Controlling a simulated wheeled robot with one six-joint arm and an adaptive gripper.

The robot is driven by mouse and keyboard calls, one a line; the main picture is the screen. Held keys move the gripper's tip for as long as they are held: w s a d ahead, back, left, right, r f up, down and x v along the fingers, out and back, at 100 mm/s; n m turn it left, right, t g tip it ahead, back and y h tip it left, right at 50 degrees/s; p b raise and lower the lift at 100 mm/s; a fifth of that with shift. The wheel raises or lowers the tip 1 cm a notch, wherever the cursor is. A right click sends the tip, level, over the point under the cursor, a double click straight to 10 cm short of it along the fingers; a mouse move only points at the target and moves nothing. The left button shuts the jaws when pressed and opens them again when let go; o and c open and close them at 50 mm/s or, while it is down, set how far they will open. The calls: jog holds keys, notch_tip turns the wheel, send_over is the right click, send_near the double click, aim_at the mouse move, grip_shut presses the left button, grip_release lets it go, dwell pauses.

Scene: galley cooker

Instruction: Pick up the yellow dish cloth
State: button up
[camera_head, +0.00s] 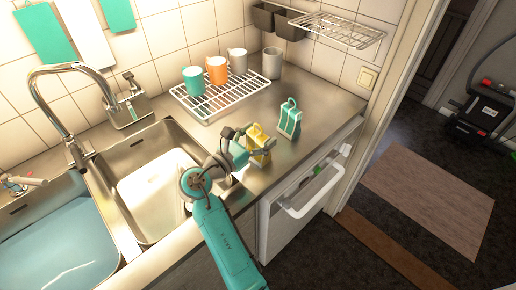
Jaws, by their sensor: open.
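The yellow dish cloth (256,134) stands upright on the steel counter, right of the sink, with a pale patch on its face. My gripper (258,142) is open at the cloth, coming from the lower left. One finger shows along the cloth's near right side and the other by its left side.
A teal and white cloth (289,119) stands close by on the right. A wire rack (207,110) with mugs lies behind. The sink (128,163) and tap (68,100) are left. An appliance with a handle (312,194) is below the counter's front edge.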

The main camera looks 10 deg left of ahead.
jog(key=c, duration=1.3)
